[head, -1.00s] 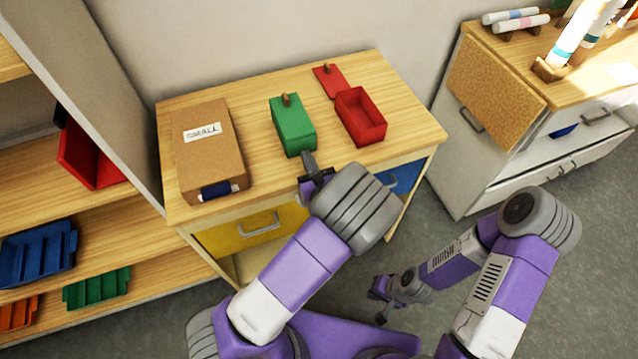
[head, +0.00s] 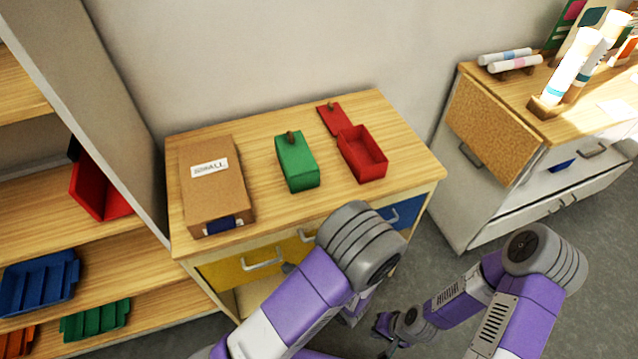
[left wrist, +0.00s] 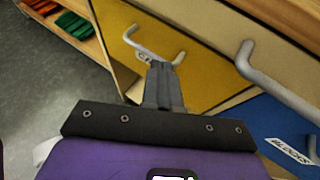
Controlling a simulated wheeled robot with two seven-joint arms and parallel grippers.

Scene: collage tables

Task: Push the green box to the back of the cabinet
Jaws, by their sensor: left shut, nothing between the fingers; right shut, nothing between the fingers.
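The green box (head: 298,170), closed with a brown knob on its lid, sits mid-depth on the wooden top of the cabinet (head: 265,130), apart from the wall behind. My left gripper (left wrist: 163,75) is shut and empty, below the tabletop in front of the yellow drawer. In the head view its wrist hides most of it. My right gripper (head: 383,326) is shut and empty, low over the floor in front of the cabinet, touching nothing.
An open red box (head: 364,160) with its lid behind it stands right of the green box. A brown carton (head: 215,190) labelled SMALL lies left. Bare tabletop lies behind the green box. Drawer handles (head: 262,263) stick out near my left gripper.

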